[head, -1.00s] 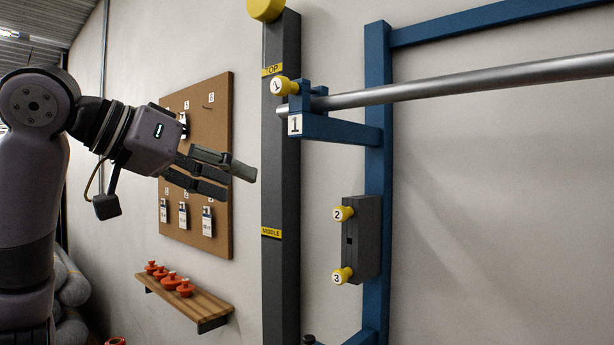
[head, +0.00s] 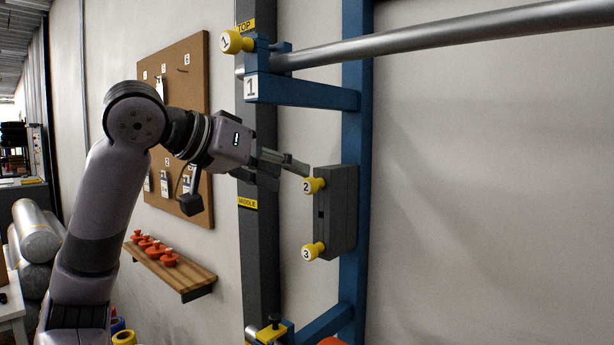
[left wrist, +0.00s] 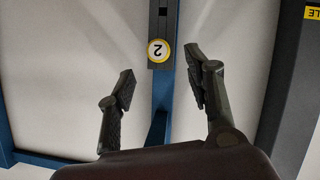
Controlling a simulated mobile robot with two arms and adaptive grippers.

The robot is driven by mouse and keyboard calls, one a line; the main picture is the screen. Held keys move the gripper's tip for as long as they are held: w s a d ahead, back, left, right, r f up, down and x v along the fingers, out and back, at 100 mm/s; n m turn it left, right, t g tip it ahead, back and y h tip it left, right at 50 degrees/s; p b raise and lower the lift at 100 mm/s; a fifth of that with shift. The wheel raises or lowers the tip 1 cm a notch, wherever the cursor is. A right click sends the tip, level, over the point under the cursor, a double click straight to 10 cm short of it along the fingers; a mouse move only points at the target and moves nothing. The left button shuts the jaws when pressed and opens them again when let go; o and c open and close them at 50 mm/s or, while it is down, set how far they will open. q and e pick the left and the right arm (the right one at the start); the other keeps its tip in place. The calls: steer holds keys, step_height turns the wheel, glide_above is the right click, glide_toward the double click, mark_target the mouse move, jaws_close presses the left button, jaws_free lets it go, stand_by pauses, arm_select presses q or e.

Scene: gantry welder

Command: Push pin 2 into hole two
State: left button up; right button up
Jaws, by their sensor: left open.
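Pin 2 (head: 315,186) is a yellow knob with a white face marked 2. It sticks out of the upper front of a dark grey block (head: 341,212) on the blue upright. In the left wrist view pin 2 (left wrist: 158,50) appears upside down, between and a little beyond my fingertips. My left gripper (head: 290,170) is open and empty, just left of pin 2 in the head view; its fingers (left wrist: 158,85) stand apart in the wrist view. I see no contact with the pin. The hole behind the pin is hidden. My right gripper is not in view.
Pin 3 (head: 313,251) sits lower on the same block. Pin 1 (head: 237,42) is above, by a blue bracket (head: 300,93) and a steel bar (head: 440,38). A dark grey post (head: 257,270) stands behind my left gripper. A wooden shelf (head: 172,265) holds orange knobs.

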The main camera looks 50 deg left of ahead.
mark_target(304, 180)
arm_select(q)
steer(key=p+x, duration=0.1)
steer(key=x, duration=0.4)
steer(key=shift+w, duration=0.2)
steer(key=shift+w+f, duration=0.2)
steer(key=shift+w, duration=0.15)
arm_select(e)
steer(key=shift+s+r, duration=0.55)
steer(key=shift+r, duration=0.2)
arm_select(q)
steer(key=shift+c, duration=0.5)
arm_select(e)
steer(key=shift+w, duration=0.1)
arm_select(q)
steer(key=c, duration=0.4)
jaws_close()
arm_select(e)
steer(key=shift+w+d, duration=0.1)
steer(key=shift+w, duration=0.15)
